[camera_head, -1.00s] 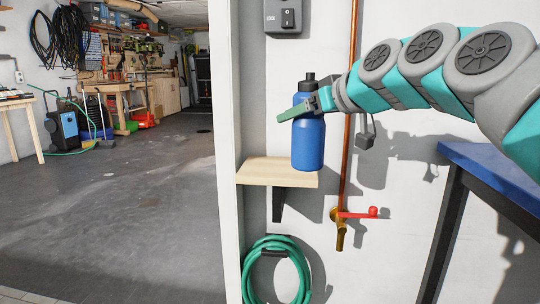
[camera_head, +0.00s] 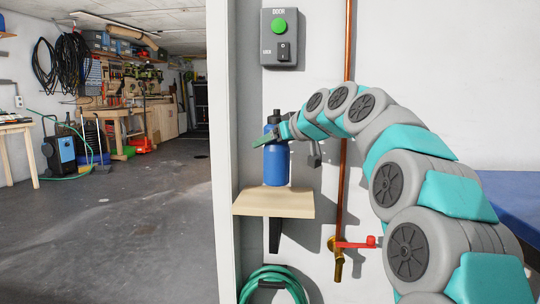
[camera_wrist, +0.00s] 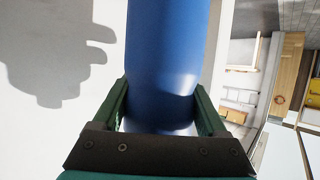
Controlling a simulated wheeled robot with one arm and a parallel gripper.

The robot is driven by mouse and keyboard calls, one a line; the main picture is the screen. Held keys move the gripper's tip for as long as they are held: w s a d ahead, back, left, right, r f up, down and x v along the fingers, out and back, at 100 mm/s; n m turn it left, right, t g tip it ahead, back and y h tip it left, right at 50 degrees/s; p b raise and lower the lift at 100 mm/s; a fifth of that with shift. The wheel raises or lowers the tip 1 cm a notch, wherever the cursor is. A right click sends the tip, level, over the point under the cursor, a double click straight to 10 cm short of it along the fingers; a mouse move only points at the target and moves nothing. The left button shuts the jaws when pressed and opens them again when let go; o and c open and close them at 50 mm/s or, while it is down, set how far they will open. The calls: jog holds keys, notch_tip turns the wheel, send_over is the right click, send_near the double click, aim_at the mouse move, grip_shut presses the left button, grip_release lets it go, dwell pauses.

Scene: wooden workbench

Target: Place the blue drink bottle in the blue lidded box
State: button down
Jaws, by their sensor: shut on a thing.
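The blue drink bottle (camera_head: 276,164) has a black cap and is upright at the small wooden shelf (camera_head: 273,205) on the wall. Its base shows near the shelf's back edge; I cannot tell whether it touches the shelf or hangs just above it. My gripper (camera_head: 266,138) reaches in from the right and is shut on the bottle's upper part. In the wrist view the blue bottle (camera_wrist: 165,60) fills the space between the two green fingers (camera_wrist: 160,108). I cannot make out the blue lidded box in these frames.
A copper pipe (camera_head: 347,90) with a red-handled tap (camera_head: 355,243) runs down the wall right of the shelf. A green hose (camera_head: 272,282) hangs below. A blue tabletop (camera_head: 512,200) is at the right edge. Open grey floor (camera_head: 120,235) lies to the left.

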aim_at(270, 155)
jog(key=shift+w+a, duration=0.15)
jog(key=shift+w, duration=0.05)
jog(key=shift+f, duration=1.85)
jog(key=shift+f+b, duration=0.15)
jog(key=shift+b, duration=0.25)
grip_release()
